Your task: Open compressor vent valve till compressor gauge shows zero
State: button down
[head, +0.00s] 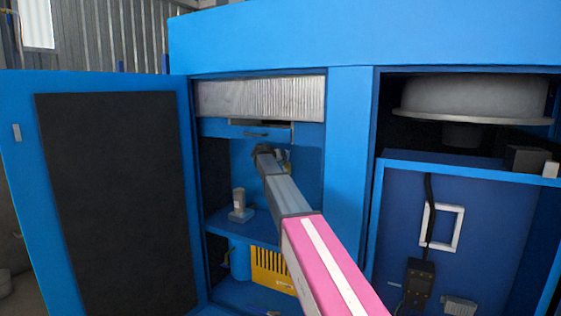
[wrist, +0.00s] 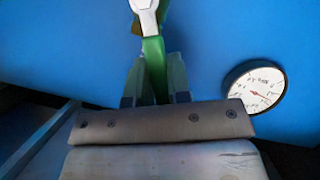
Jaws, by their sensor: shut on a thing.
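The vent valve shows in the wrist view as a pale metal body (wrist: 146,12) with a green handle (wrist: 154,68) hanging down from it. My gripper (wrist: 155,75) is shut on the green handle, one finger on each side. The compressor gauge (wrist: 256,90) is a round white dial with a black rim, right of the handle on the blue panel. Its red needle is visible, but the numbers are too small to read. In the head view my arm reaches into the open left compartment, and my gripper (head: 268,152) is small and partly hidden there.
An open blue door (head: 20,160) with a black panel stands at the left. A blue shelf (head: 225,222) with a small grey part and a yellow grille (head: 270,268) lie below my arm. A blue post (head: 347,180) stands right of the compartment.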

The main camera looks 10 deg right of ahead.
jog(key=c, duration=1.1)
grip_release()
jog(key=shift+o, duration=0.2)
jog(key=v, duration=1.1)
jog(key=shift+f, duration=0.15)
